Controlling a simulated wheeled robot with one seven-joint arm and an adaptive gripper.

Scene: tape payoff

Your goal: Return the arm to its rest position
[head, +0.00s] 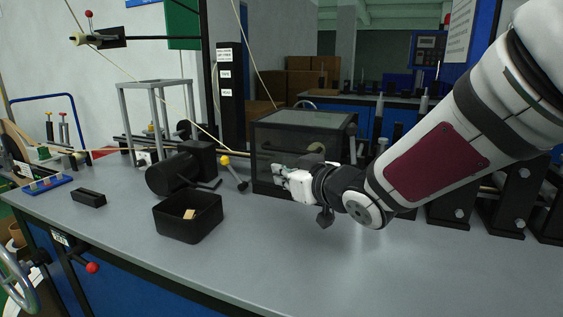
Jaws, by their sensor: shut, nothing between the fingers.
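My arm reaches in from the right of the head view, over the grey bench (290,265). My gripper (278,176) points left and is shut with nothing held. It is in front of the dark transparent box (300,130) and hides part of its lower front. I cannot tell whether it touches the box.
A black open bin (188,222) with a small tan piece (189,214) stands left of my gripper. Behind it is a black cylindrical motor-like unit (172,175). Black brackets (515,195) line the right side behind my arm. The front middle of the bench is clear.

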